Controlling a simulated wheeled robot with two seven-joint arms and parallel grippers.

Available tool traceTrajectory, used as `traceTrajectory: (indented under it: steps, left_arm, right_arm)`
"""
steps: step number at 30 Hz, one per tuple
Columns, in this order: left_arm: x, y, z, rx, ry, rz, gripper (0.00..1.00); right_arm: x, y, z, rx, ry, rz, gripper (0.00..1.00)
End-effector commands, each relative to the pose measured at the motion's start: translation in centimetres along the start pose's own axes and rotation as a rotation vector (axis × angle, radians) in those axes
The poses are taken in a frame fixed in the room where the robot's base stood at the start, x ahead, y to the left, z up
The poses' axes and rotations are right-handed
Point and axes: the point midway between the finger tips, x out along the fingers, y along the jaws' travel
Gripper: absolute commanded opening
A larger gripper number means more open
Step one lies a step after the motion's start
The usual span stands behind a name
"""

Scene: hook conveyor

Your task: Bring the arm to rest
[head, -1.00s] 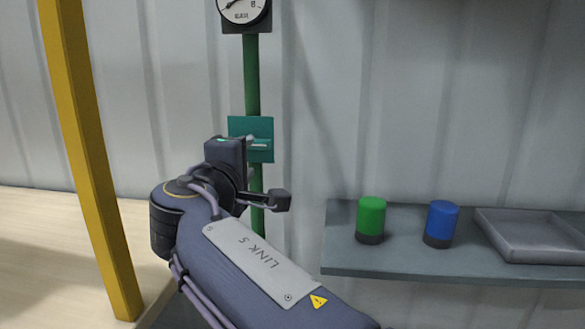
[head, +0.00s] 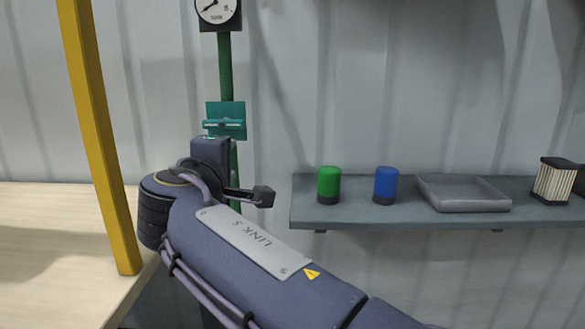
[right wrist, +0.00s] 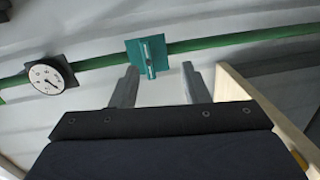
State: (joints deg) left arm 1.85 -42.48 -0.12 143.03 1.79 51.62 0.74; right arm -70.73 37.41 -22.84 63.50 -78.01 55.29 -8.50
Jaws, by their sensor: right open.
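My right arm reaches in from the lower right in the head view, and its gripper body stands just below a teal plate (head: 226,112). In the right wrist view my right gripper (right wrist: 159,85) is open, with two grey fingers apart and nothing between them. The teal plate (right wrist: 148,55) with its small metal bar is beyond the fingertips, apart from them, near the middle of the gap. The plate is fixed on a green pipe (head: 225,65). The fingertips are hard to make out in the head view. My left gripper is not in view.
A gauge (head: 217,10) tops the pipe. A yellow post (head: 98,140) and a pale wooden surface (head: 50,255) are at the left. A grey shelf (head: 340,215) on the right holds a green cylinder (head: 329,185), a blue cylinder (head: 386,185), a tray (head: 462,205) and a ribbed filter (head: 553,181).

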Motion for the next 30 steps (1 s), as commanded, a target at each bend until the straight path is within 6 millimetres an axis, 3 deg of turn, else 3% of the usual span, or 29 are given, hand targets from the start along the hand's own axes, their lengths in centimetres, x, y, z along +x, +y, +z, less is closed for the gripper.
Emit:
traceTrajectory:
  steps: [5,11,14,17,20,24,27,30]
  left_arm:
    - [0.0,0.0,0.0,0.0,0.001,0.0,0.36]
    - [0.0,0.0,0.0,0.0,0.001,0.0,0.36]
    - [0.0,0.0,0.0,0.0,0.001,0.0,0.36]
    - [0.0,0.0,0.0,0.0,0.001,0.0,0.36]
    - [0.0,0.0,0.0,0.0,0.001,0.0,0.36]
    - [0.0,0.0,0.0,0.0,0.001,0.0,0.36]
    - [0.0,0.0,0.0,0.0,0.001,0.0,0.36]
    - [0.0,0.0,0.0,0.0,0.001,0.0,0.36]
  right_arm:
    - [1.4,-1.2,3.3,0.051,-0.029,-0.075,0.42]
    - [3.3,-3.9,9.4,0.155,-0.087,-0.213,0.42]
    - [3.9,-5.9,13.6,0.235,-0.128,-0.306,0.42]
    - [3.8,-8.8,19.1,0.355,-0.184,-0.427,0.42]
    - [1.9,-12.6,25.6,0.525,-0.255,-0.572,0.42]
    - [-3.6,-18.2,32.9,0.805,-0.356,-0.755,0.42]
    - [-9.0,-22.0,36.0,1.017,-0.428,-0.856,0.42]
    - [-13.6,-25.0,37.3,1.196,-0.487,-0.919,0.42]
